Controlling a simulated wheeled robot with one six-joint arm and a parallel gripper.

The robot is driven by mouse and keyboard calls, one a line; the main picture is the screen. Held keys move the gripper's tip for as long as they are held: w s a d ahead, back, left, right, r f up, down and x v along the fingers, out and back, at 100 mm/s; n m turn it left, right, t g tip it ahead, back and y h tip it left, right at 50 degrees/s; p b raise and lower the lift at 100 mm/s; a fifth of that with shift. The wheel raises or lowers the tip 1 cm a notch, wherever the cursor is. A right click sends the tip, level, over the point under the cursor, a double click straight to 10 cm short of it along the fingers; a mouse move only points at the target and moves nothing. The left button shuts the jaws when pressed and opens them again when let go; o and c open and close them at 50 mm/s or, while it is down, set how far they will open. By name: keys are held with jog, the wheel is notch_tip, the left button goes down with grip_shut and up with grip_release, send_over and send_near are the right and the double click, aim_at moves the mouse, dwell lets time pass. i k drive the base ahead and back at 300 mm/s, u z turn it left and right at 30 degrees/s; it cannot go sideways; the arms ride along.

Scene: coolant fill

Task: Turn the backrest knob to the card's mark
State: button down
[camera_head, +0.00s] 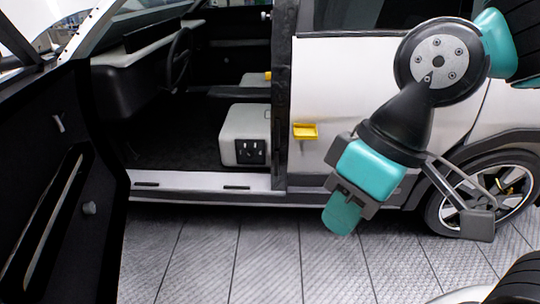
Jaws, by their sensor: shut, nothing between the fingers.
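My gripper (342,216) hangs at the end of my arm at the right, in front of the car's side and above the floor. It is shut and empty, apart from the seat. The near seat (241,121) is a pale grey block inside the open doorway. A black square panel (250,151) with small white marks is on its near side, left of and above my gripper. I cannot tell which detail on it is the backrest knob. The backrest is not clearly visible. I cannot make out the card or its mark.
The sill (205,183) crosses below the doorway. A yellow handle-like piece (305,131) sticks out right of the pillar (282,95). The tiled floor (270,255) in front is clear.

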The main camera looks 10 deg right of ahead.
aim_at(250, 154)
jog(key=z, duration=3.1)
jog(key=k, duration=0.65)
jog(key=u, duration=1.4)
jog(key=i, duration=0.85)
jog(key=u, duration=1.6)
jog(key=i, duration=1.15)
jog(key=u, duration=0.7)
